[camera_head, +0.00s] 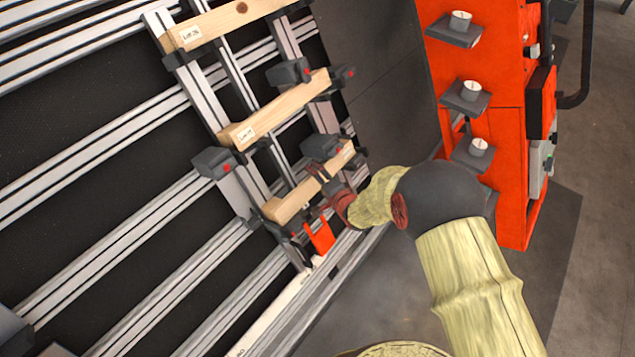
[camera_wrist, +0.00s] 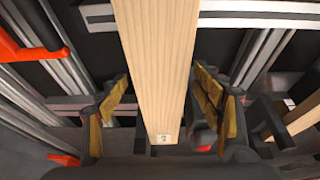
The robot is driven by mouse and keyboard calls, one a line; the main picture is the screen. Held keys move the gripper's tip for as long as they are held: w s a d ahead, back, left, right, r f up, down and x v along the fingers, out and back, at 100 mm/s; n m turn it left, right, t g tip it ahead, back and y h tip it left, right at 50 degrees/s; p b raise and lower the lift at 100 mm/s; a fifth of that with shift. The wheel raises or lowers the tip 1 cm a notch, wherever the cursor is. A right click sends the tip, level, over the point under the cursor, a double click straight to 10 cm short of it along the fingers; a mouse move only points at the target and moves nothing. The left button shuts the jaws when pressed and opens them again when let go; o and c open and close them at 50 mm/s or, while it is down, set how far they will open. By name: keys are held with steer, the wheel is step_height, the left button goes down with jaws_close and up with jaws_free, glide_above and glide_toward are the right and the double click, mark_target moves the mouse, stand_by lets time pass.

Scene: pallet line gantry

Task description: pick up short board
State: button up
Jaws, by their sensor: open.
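The short board (camera_head: 289,202) looks like the lowest of the pale wooden boards on the slanted metal rack in the head view. My gripper (camera_head: 328,184) is at this board, over its middle to right part, and hides some of it. In the wrist view, a pale board (camera_wrist: 157,50) runs down from the top edge between my open fingers (camera_wrist: 163,108). A small label is at its near end. A finger stands on each side of the board, with gaps visible. Whether either finger touches it is unclear.
A middle board (camera_head: 275,110) and a top board (camera_head: 225,22) lie higher on the rack, beside dark clamps (camera_head: 213,162). A red-orange tab (camera_head: 319,237) hangs below the short board. An orange cabinet (camera_head: 480,60) with small shelves stands at the right. Another board shows in the wrist view (camera_wrist: 300,115).

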steer(key=shift+c, duration=1.4)
steer(key=c, duration=1.1)
steer(key=shift+c, duration=0.3)
